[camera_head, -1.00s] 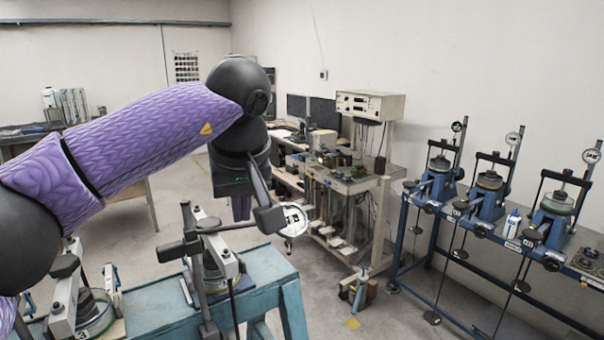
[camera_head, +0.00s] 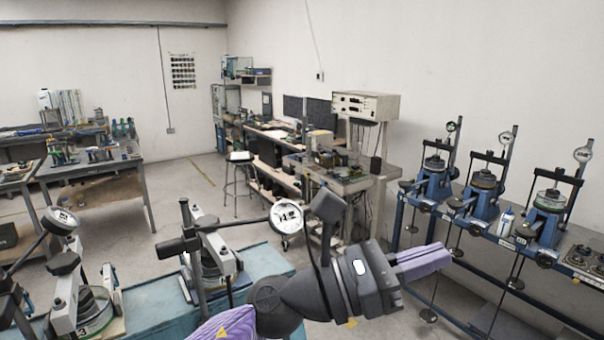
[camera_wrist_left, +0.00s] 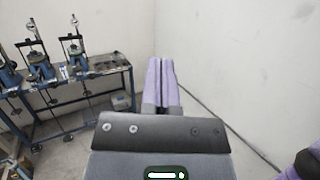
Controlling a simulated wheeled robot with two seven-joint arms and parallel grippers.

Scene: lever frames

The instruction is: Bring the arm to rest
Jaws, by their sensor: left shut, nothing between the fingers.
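My left gripper (camera_head: 440,258) has purple fingers that are shut with nothing between them. It points right in the head view, in front of the floor gap before the blue bench. In the left wrist view the two purple fingers (camera_wrist_left: 162,66) lie side by side against the plain wall. My left arm (camera_head: 330,290) comes in low from the bottom and hides part of the teal table (camera_head: 160,300). A lever device with a dial (camera_head: 287,216) stands on that table, apart from the gripper. My right gripper is not seen.
The blue bench (camera_head: 470,255) with several lever devices stands along the right wall; it also shows in the left wrist view (camera_wrist_left: 75,97). Another lever device (camera_head: 80,290) is at lower left. A workbench with instruments (camera_head: 350,180) is at the back. Open floor lies at centre left (camera_head: 200,180).

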